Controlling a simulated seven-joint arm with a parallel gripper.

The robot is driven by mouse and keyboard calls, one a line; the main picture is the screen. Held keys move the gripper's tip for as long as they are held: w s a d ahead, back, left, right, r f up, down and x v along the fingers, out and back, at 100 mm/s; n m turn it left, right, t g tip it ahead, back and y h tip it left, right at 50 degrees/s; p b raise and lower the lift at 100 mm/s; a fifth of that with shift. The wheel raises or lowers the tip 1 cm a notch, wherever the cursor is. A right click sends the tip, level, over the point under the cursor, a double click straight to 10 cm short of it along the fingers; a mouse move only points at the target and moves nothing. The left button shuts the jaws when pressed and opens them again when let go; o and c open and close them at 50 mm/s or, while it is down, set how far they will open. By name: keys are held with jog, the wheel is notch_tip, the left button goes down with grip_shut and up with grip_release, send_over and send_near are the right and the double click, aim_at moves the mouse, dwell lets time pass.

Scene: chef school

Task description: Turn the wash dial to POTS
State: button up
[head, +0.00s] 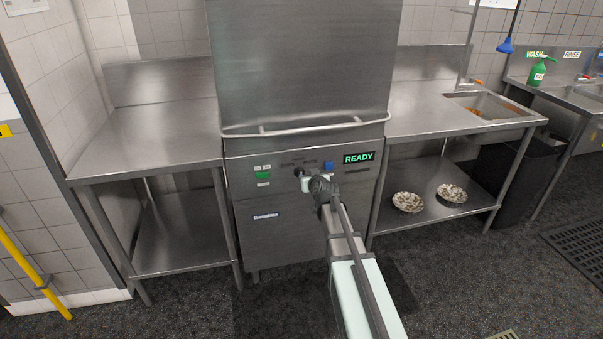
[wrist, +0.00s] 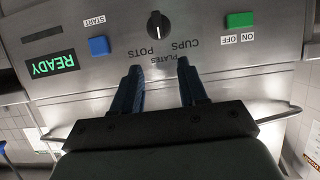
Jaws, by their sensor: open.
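The black wash dial (wrist: 155,25) sits on the dishwasher's steel control panel. It also shows in the head view (head: 299,172), partly beside my gripper. In the wrist view the panel appears upside down, with the labels POTS (wrist: 142,52), PLATES and CUPS around the dial. A pale mark on the dial seems to face PLATES, but it is too small to be sure. My gripper (wrist: 159,68) is open and empty. Its two dark blue fingers point at the panel, with the dial beyond their tips and roughly centred between them. I see no contact with the dial.
A blue START button (wrist: 98,46), a lit READY display (wrist: 54,64) and a green ON/OFF switch (wrist: 240,20) are on the same panel. The machine's hood handle (head: 300,130) runs above it. Steel tables (head: 150,150) flank the machine.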

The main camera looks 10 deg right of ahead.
aim_at(301, 171)
jog(key=x, duration=1.2)
jog(key=shift+w+f, duration=0.1)
grip_shut()
